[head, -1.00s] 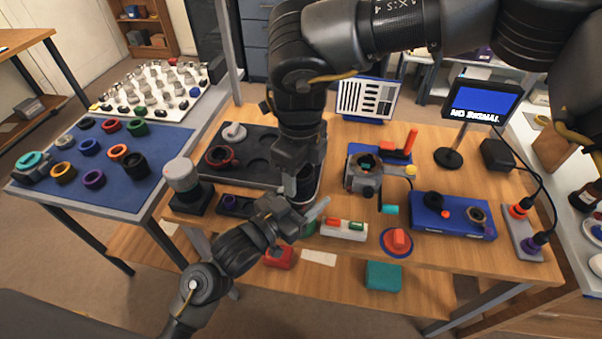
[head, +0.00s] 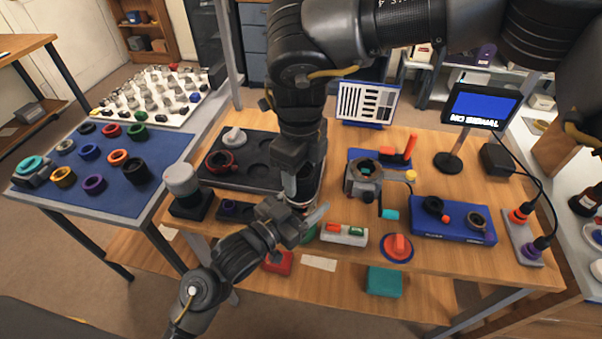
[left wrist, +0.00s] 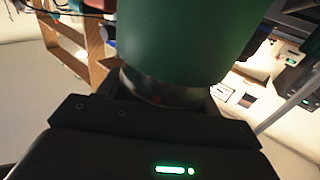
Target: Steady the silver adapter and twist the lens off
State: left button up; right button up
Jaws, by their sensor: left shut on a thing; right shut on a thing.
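In the left wrist view a large green cylinder (left wrist: 190,40), cut off by the top edge, sits against a silver band (left wrist: 165,88) with a small red dot; they look like the lens and the adapter. My left gripper (left wrist: 165,105) is closed at the silver band. In the head view my left gripper (head: 304,214) reaches in from the lower left. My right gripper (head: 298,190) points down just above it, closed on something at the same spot. The two grippers hide most of the lens and adapter in the head view.
A dark tray (head: 255,177) lies left of the grippers. A grey clamp-like fixture (head: 362,178), a red knob (head: 397,247) and a blue box (head: 455,222) stand to the right. A blue mat (head: 115,172) with several coloured rings lies on the left table.

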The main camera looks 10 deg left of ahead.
jog(key=shift+r, duration=2.15)
pick_arm(q)
jog(key=o, duration=1.4)
jog(key=shift+c, duration=0.2)
jog(key=r+v, duration=0.2)
jog(key=v, duration=0.7)
pick_arm(e)
jog(key=shift+d, duration=0.1)
